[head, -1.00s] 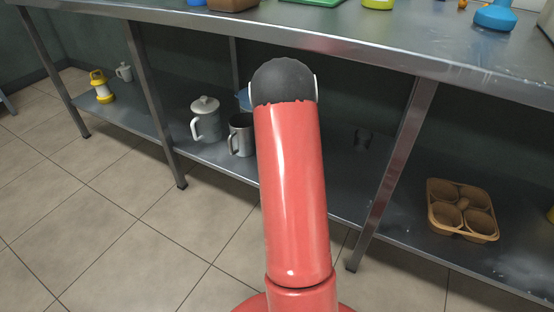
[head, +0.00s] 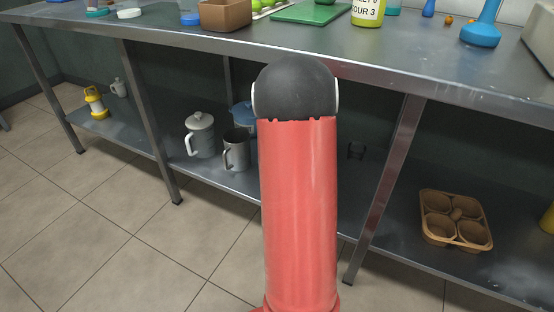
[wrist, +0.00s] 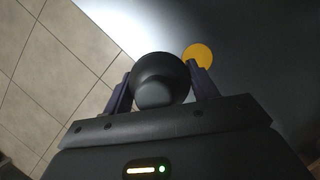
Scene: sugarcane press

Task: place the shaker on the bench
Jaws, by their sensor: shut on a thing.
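In the wrist view my gripper (wrist: 161,84) is shut on a dark, rounded thing, which I take to be the shaker (wrist: 160,78). Only its round end faces the camera, so its full shape and any label are hidden. It lies between the two fingers. In the head view, my gripper and the held thing are hidden behind my red arm. The steel bench (head: 400,66) runs across the top of the head view, with a lower shelf beneath.
The shelf holds a lidded pitcher (head: 201,138), grey mug (head: 236,152), lantern (head: 95,103) and brown cup tray (head: 455,222). An orange disc (wrist: 197,55) shows near my gripper.

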